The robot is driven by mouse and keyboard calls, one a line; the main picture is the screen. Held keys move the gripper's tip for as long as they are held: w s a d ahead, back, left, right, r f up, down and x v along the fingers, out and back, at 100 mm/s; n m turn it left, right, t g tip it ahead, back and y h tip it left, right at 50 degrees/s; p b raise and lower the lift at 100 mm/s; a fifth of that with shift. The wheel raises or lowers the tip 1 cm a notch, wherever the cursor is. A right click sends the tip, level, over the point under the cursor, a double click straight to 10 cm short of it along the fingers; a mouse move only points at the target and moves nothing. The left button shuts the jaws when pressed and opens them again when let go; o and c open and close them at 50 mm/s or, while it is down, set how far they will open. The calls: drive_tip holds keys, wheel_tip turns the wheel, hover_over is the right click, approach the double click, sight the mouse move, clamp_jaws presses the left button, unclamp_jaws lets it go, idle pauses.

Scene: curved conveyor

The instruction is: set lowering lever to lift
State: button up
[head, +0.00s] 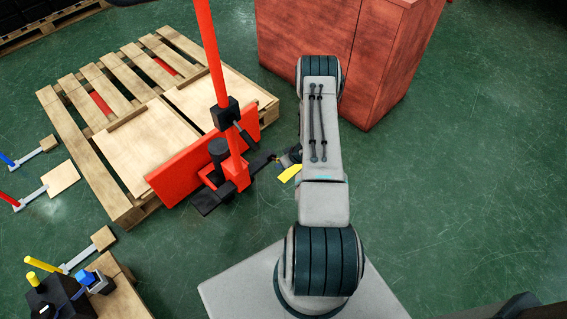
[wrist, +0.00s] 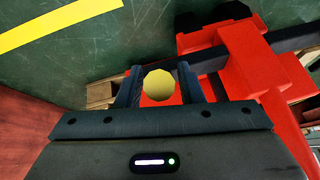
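A red pallet jack (head: 233,168) with a tall red handle stands at the pallet's near edge. A dark lever (head: 261,163) sticks out from its base to the right, towards my gripper (head: 278,158). In the wrist view the dark lever (wrist: 212,62) runs from the red jack body (wrist: 253,58) towards a yellow ball knob (wrist: 158,85). My gripper (wrist: 160,82) has its two dark fingers spread on either side of the knob. A narrow gap shows at the right finger, and contact at the left is unclear. My arm partly hides the gripper in the head view.
A wooden pallet (head: 75,115) with boards lies behind the jack. A large red box-like cabinet (head: 310,45) stands behind my arm. Other small levers stand at the left. Green floor at the right is clear.

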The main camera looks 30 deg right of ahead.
drive_tip(key=shift+o, duration=0.2)
drive_tip(key=p+v, duration=0.3)
drive_tip(key=v, duration=1.1)
drive_tip(key=shift+p, duration=0.3)
drive_tip(key=shift+w, duration=0.1)
drive_tip(key=w+a+r+h+p, duration=0.1)
drive_tip(key=r+h+p, duration=0.15)
drive_tip(key=r, duration=0.95)
drive_tip(key=w+a+r+m+g+h+p, duration=0.15)
drive_tip(key=r+p, duration=0.25)
drive_tip(key=r, duration=0.7)
drive_tip(key=w+a+r+n+t+h+p, duration=0.1)
drive_tip(key=w+r+h+p, duration=0.15)
drive_tip(key=r, duration=0.95)
drive_tip(key=s+a+r+m+g+p, duration=0.1)
drive_tip(key=s+a+r+p, duration=0.25)
drive_tip(key=r, duration=0.45)
drive_tip(key=s+a+r+m+p, duration=0.1)
drive_tip(key=s+a+r+p, duration=0.1)
drive_tip(key=s+a+r, duration=0.45)
drive_tip(key=s+a+r+g+y+p, duration=0.1)
drive_tip(key=s+a+r+y+p, duration=0.2)
drive_tip(key=s+a+r, duration=0.7)
wheel_tip(320, 180, up, 2)
drive_tip(key=shift+s+r+n+y+p, duration=0.25)
drive_tip(key=shift+s+n+y+p, duration=0.15)
drive_tip(key=shift+s+p, duration=0.4)
